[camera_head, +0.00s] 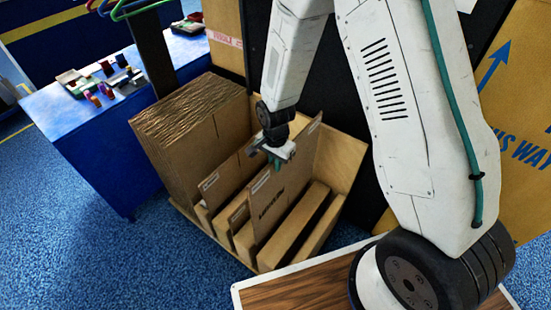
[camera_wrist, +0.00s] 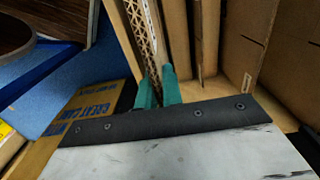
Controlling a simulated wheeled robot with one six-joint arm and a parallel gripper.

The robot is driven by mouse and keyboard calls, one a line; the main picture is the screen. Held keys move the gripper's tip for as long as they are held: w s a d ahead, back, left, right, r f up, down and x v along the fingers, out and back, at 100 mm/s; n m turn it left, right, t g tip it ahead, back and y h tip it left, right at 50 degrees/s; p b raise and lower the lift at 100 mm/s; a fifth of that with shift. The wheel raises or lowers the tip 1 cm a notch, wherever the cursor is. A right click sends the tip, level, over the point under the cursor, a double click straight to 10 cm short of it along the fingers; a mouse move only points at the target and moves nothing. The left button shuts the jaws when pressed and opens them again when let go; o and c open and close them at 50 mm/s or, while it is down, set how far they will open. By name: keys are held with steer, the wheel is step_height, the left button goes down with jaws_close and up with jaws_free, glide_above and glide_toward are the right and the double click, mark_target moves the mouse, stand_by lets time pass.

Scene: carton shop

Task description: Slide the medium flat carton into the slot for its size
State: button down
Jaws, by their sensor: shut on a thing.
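My gripper (camera_head: 277,160) has its teal fingers shut on the top edge of a flat brown carton (camera_head: 272,200) with dark print on its face. In the wrist view the fingers (camera_wrist: 158,88) pinch the carton's pale corrugated edge (camera_wrist: 143,35). The carton stands upright, slightly tilted, within the slotted wooden rack (camera_head: 340,165). Its lower edge is hidden behind the rack's low front blocks, so I cannot tell how deep it sits. Other flat cartons with small white labels (camera_head: 210,182) stand in the rack to the left.
A thick stack of flat cardboard (camera_head: 185,145) fills the rack's left end. A blue table (camera_head: 95,130) with small items stands further left. Large boxes (camera_head: 525,120) stand behind and to the right. A wood-topped surface (camera_head: 300,292) lies in front. Blue carpet is clear at lower left.

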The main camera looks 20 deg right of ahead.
mark_target(275, 205)
steer(key=shift+f, duration=12.8)
steer(key=c, duration=1.5)
jaws_free()
